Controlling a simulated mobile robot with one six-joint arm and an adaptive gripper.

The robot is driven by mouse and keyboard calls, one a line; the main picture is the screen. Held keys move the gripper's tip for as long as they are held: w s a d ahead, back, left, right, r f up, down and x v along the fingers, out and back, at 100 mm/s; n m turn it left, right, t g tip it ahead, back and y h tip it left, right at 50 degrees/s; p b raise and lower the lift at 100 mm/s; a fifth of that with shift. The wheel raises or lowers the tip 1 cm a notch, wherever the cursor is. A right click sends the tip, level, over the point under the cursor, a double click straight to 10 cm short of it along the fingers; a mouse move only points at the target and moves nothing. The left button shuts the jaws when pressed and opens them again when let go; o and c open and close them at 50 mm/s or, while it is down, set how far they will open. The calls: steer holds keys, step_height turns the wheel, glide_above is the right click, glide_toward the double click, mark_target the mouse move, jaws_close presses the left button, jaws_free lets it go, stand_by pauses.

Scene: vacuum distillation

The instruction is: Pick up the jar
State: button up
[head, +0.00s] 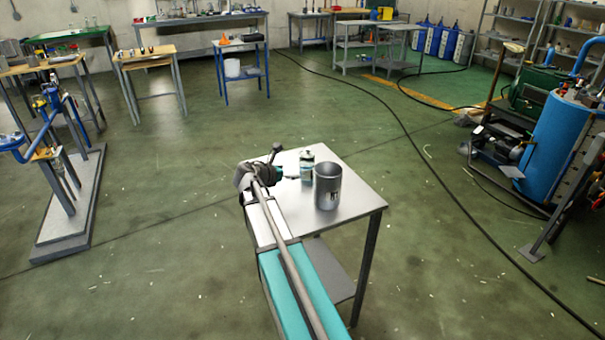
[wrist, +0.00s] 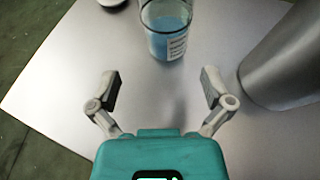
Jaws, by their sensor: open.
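The jar (wrist: 166,42) is clear glass with blue contents and a white printed label. It stands upright on the small metal table, in front of my gripper in the wrist view. In the head view the jar (head: 307,166) stands beside a grey metal can. My gripper (wrist: 161,88) is open and empty. Its two fingers are apart, with bare table between them, and the jar is beyond the fingertips, not between them. In the head view my arm partly hides the gripper, to the left of the jar.
The grey metal can (head: 327,188) stands close to the jar; it also shows at the right of the wrist view (wrist: 290,62). The small table (head: 355,207) has bare room at its right. A small dark-and-white object (wrist: 111,2) is cut off at the wrist view's top.

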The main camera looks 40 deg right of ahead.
mark_target(301, 170)
steer(key=shift+b+x, duration=0.5)
steer(key=shift+x, duration=1.35)
steer(key=x, duration=0.1)
steer(key=b+x, duration=0.1)
steer(key=x, duration=0.2)
steer(key=shift+s+f+b, duration=0.2)
steer(key=shift+s+b, duration=0.05)
steer(key=shift+b, duration=0.15)
steer(key=shift+d+f, duration=0.15)
steer(key=shift+d, duration=0.45)
steer(key=c, duration=1.2)
steer(key=shift+o, duration=0.2)
steer(key=shift+r, duration=0.45)
